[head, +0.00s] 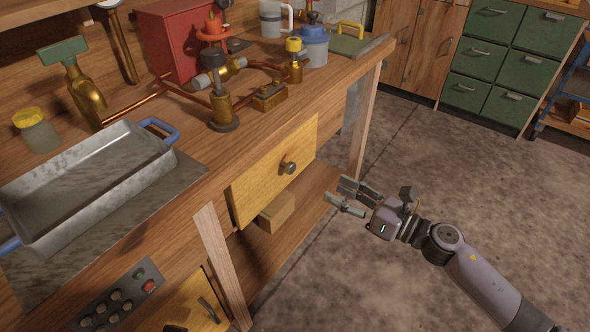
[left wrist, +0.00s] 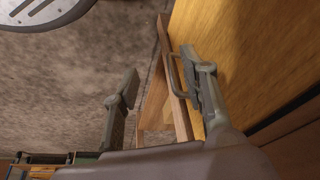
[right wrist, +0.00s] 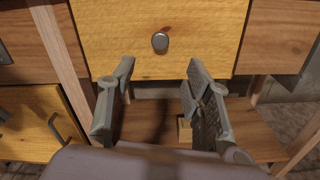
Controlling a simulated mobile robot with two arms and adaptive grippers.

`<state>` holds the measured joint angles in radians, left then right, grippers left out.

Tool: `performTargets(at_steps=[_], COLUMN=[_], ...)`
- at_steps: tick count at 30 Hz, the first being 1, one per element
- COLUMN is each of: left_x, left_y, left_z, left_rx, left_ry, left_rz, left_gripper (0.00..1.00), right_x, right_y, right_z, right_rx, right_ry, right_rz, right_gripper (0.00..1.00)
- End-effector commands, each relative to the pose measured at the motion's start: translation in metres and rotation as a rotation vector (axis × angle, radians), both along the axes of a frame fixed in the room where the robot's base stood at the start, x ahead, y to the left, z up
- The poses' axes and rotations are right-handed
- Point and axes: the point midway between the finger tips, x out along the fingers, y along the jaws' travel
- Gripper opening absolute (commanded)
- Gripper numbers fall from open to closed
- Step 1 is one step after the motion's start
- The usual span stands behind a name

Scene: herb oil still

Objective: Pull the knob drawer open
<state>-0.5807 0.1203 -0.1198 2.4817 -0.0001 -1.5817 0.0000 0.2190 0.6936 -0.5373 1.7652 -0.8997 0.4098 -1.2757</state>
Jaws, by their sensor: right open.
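The knob drawer (head: 262,180) is a light yellow wood front under the workbench top, and it looks shut. Its round dark metal knob (head: 289,168) sits near the middle of the front. In the right wrist view the knob (right wrist: 160,42) shows above and beyond my fingers. My right gripper (head: 348,197) is open and empty, in front of the bench and apart from the drawer, to the right of and below the knob. My left gripper (left wrist: 160,90) is open, beside a yellow wood panel with a grey handle; it is not in the head view.
A wooden block (head: 276,211) lies on the lower shelf (head: 300,225) below the drawer. Bench legs (head: 221,262) stand on both sides of it. A metal tray (head: 85,190) and copper still parts are on the bench top. The floor (head: 420,160) at the right is open.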

Motion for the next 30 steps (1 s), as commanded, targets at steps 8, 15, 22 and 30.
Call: performTargets(at_steps=[8,15,22,30], left_x=[0.0,0.0,0.0,0.0], left_y=[0.0,0.0,0.0,0.0], left_z=[0.004,0.003,0.002,0.002], left_rx=[0.0,0.0,0.0,0.0], left_ry=[-0.001,-0.001,-0.001,-0.001], left_rz=[0.0,0.0,0.0,0.0], left_gripper=[0.4,0.4,0.4,0.4], right_x=[0.038,0.064,0.075,0.076], right_y=[0.052,0.087,0.102,0.103], right_z=[0.002,0.0,0.0,0.0], right_rx=[0.003,0.003,0.001,0.001], right_ry=[-0.001,0.001,0.003,0.002], right_rz=[0.0,-0.001,-0.002,-0.002], right_gripper=[0.46,0.46,0.46,0.46])
